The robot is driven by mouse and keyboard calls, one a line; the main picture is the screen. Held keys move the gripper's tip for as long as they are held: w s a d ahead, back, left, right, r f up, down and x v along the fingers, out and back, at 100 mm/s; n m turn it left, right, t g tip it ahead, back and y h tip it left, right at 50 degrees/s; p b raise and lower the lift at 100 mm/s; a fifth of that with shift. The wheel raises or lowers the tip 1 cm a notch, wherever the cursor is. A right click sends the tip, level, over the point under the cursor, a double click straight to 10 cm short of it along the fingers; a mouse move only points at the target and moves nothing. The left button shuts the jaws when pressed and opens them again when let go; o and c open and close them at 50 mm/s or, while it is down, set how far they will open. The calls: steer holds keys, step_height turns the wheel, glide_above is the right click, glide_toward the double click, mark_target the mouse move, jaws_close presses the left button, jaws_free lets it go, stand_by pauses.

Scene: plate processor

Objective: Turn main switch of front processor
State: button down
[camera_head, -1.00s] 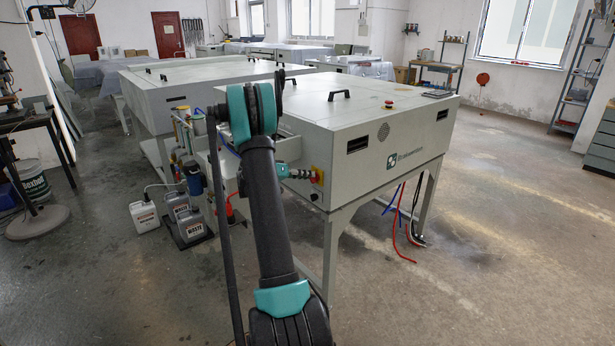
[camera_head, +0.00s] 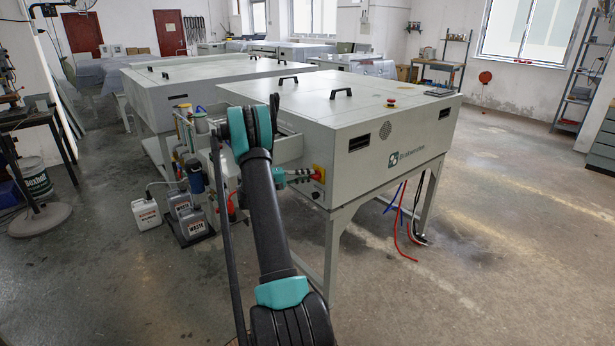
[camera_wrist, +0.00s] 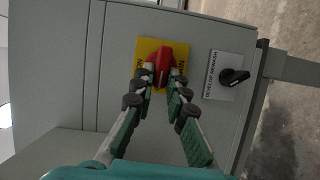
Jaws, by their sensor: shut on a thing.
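The front processor (camera_head: 385,155) is the large pale grey machine on legs. In the wrist view, its main switch, a red knob (camera_wrist: 163,62), sits on a yellow plate (camera_wrist: 148,46) on a grey panel. The knob's grip lies roughly up and down in that picture. My gripper (camera_wrist: 162,78) has its two fingers on either side of the knob, shut on it. The fingertips cover part of the plate and its lettering. In the head view, my gripper (camera_head: 306,175) reaches the yellow plate (camera_head: 319,172) at the machine's left corner; the knob is hard to make out there.
A black rotary switch (camera_wrist: 235,76) on a white label is just right of the main switch in the wrist view. A red button (camera_head: 391,102) is on top of the machine. Waste canisters (camera_head: 190,220) stand on the floor left of my arm. Floor at right is open.

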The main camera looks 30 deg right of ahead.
steer(key=shift+d+n, duration=0.15)
steer(key=shift+n, duration=0.25)
steer(key=c, duration=1.5)
jaws_free()
steer(key=shift+s, duration=0.1)
steer(key=shift+c, duration=0.2)
steer(key=shift+f, duration=0.1)
steer(key=v, duration=1.2)
